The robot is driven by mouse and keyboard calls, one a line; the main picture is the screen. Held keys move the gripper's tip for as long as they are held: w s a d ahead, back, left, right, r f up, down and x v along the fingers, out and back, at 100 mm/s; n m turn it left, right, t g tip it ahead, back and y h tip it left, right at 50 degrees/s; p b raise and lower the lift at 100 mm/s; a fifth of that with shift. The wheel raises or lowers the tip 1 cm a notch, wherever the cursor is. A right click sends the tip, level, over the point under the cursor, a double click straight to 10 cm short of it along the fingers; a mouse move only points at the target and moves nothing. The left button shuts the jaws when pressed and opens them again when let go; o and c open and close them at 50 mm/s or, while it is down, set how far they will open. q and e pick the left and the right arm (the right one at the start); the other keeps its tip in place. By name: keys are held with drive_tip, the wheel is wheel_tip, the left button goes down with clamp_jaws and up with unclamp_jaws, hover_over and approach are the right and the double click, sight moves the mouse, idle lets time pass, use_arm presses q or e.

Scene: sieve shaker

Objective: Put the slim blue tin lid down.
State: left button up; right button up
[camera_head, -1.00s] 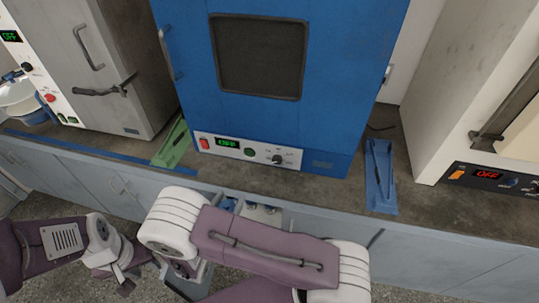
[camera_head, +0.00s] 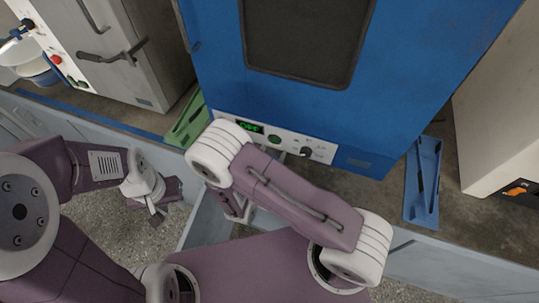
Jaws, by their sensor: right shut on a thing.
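I cannot make out the slim blue tin lid in the head view. My right arm's wrist (camera_head: 235,205) points down behind its own forearm, above an open grey drawer (camera_head: 206,226) below the counter. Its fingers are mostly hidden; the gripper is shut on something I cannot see. My left gripper (camera_head: 155,213) hangs over the floor to the left of the drawer, apart from everything. The gap between its fingers is not clear.
A blue oven (camera_head: 400,70) stands on the counter. A green tray-like piece (camera_head: 187,120) lies to its left and a blue one (camera_head: 423,180) to its right. A grey cabinet (camera_head: 140,70) stands at left. Bare counter (camera_head: 385,195) shows before the oven.

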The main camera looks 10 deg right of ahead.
drive_tip(key=shift+w+a+f, duration=0.15)
drive_tip(key=shift+a+f, duration=0.05)
drive_tip(key=shift+a, duration=0.2)
drive_tip(key=shift+a+r+p, duration=0.15)
drive_tip(key=shift+a+p, duration=0.1)
drive_tip(key=shift+p, duration=0.05)
drive_tip(key=shift+s+d, duration=0.15)
drive_tip(key=shift+s, duration=0.15)
drive_tip(key=shift+s+d, duration=0.1)
drive_tip(key=shift+d, duration=0.2)
drive_tip(key=shift+d+f+b, duration=0.1)
drive_tip(key=shift+f+b, duration=0.2)
drive_tip(key=shift+f, duration=0.2)
drive_tip(key=shift+a+f+b, duration=0.1)
drive_tip(key=shift+a+b, duration=0.2)
use_arm(q)
drive_tip(key=shift+s+a+f, duration=0.15)
drive_tip(key=shift+a+f, duration=0.25)
drive_tip(key=shift+f, duration=0.2)
use_arm(e)
drive_tip(key=o, duration=1.3)
drive_tip(key=shift+d, duration=0.1)
